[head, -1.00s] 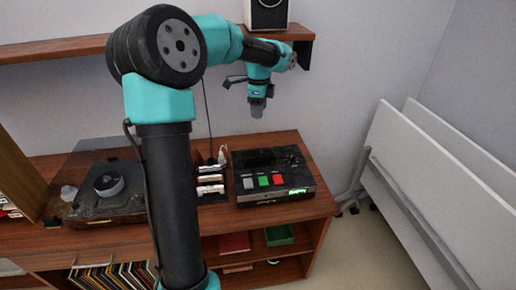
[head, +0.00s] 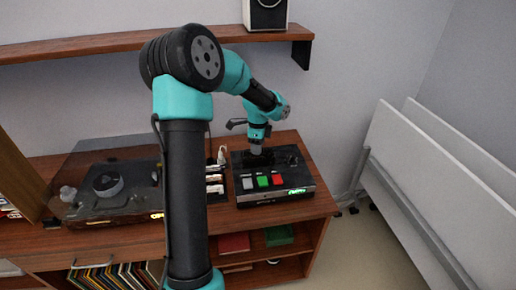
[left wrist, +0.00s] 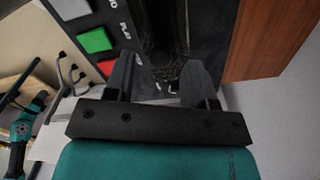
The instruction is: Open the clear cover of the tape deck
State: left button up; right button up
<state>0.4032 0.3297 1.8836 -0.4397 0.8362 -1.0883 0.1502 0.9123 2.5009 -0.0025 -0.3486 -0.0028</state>
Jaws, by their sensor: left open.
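The tape deck (head: 294,196) is a black box near the right end of the wooden cabinet, with grey, green and red buttons on its front. The dark, glossy cover area (left wrist: 165,25) lies ahead of my fingers; the cover's edge is hard to make out. My left gripper (head: 257,152) points down over the back part of the deck, behind the buttons. In the left wrist view my left gripper (left wrist: 160,78) is open, with nothing between its fingers. I cannot tell whether it touches the cover.
A turntable (head: 110,207) stands on the cabinet (head: 325,203) to the left, with a cassette rack (head: 214,187) between it and the deck. A wall shelf (head: 75,48) with a speaker (head: 266,14) is above. White panels (head: 440,185) lean at the right.

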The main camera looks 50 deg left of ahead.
pick_arm(q)
jog(key=shift+f, duration=0.8)
jog(key=shift+c, duration=0.3)
grip_shut()
